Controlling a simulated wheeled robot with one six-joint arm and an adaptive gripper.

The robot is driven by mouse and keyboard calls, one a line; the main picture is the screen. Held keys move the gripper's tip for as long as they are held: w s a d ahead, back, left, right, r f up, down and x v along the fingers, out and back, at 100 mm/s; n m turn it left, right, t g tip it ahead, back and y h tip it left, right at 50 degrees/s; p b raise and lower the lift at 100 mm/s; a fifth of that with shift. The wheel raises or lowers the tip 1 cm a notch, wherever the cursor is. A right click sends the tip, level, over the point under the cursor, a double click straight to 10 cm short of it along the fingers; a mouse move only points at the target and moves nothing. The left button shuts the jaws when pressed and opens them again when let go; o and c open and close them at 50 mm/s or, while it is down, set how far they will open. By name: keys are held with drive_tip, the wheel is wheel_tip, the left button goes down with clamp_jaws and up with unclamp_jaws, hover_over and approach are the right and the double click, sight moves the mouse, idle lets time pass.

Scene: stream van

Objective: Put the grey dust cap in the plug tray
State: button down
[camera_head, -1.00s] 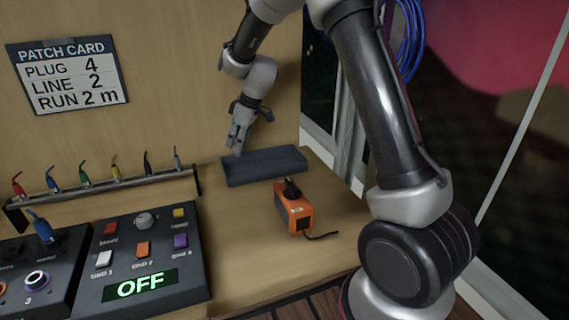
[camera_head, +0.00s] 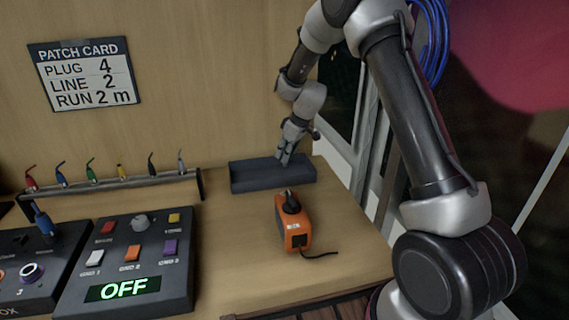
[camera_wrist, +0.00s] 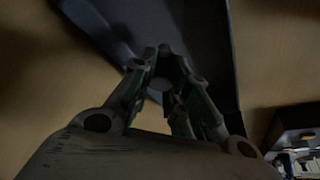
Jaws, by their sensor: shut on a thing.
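The plug tray (camera_head: 240,184) is a long dark open tray on the wooden bench, against the back wall. It also fills the top of the wrist view (camera_wrist: 212,30). My gripper (camera_head: 283,161) points down at the tray's right half, with its fingertips at about rim height. In the wrist view the fingers (camera_wrist: 163,68) are closed around a small round grey piece, the dust cap (camera_wrist: 160,84), mostly hidden between them. I cannot tell whether the cap touches the tray floor.
An orange device (camera_head: 293,232) with a black top and cord stands in front of the tray. A rack (camera_head: 140,182) of coloured plugs and the control boxes (camera_head: 127,262) are to the left. A window frame (camera_head: 345,165) rises close on the right.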

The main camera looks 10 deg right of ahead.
drive_tip(key=shift+f, duration=1.75)
drive_tip(key=shift+f, duration=0.1)
drive_tip(key=c, duration=1.4)
unclamp_jaws()
